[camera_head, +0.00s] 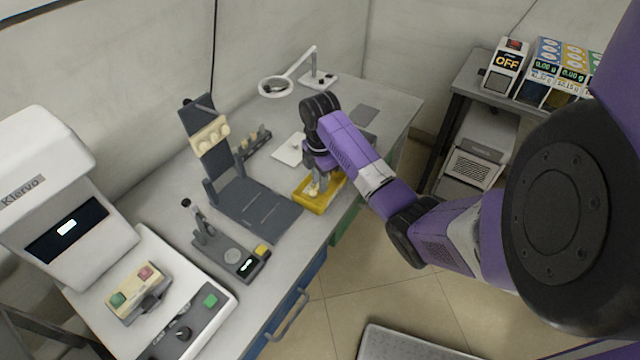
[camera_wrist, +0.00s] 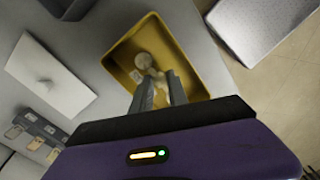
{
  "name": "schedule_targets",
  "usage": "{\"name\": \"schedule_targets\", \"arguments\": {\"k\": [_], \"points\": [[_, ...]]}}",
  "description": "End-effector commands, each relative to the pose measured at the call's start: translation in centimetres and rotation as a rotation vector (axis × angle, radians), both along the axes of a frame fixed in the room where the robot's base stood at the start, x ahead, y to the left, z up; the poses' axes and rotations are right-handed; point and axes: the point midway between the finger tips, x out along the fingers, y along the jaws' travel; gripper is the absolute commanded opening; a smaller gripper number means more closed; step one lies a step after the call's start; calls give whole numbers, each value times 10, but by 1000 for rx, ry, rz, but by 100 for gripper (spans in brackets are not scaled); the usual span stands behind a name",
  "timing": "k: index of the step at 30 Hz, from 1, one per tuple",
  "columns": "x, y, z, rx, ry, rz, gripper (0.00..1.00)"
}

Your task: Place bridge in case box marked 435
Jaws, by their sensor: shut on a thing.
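My gripper (camera_head: 317,187) points down into a shallow yellow tray (camera_head: 328,203) near the front edge of the workbench. In the wrist view, its two grey fingers (camera_wrist: 160,88) are shut on a small cream-coloured piece, which I take for the bridge (camera_wrist: 154,72). The fingers hide part of it. It is inside the outline of the yellow tray (camera_wrist: 122,57); I cannot tell whether it touches the tray floor. No marking 435 is legible in either view, so I cannot tell which thing is the case box.
A grey stand (camera_head: 262,207) and a small device (camera_head: 232,256) are left of the tray. A ring magnifier (camera_head: 276,87) and a white plate (camera_head: 289,150) stand behind. A side table at right carries an OFF box (camera_head: 504,66) and coloured display units (camera_head: 543,68). Floor between is open.

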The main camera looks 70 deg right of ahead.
Motion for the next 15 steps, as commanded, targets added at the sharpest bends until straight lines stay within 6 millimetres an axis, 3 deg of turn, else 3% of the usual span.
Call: {"name": "schedule_targets", "arguments": {"k": [4, 15], "points": [[-1, -1, -14, -1, 1, -1, 0], [0, 0, -18, -1, 0, 0, 0]]}}
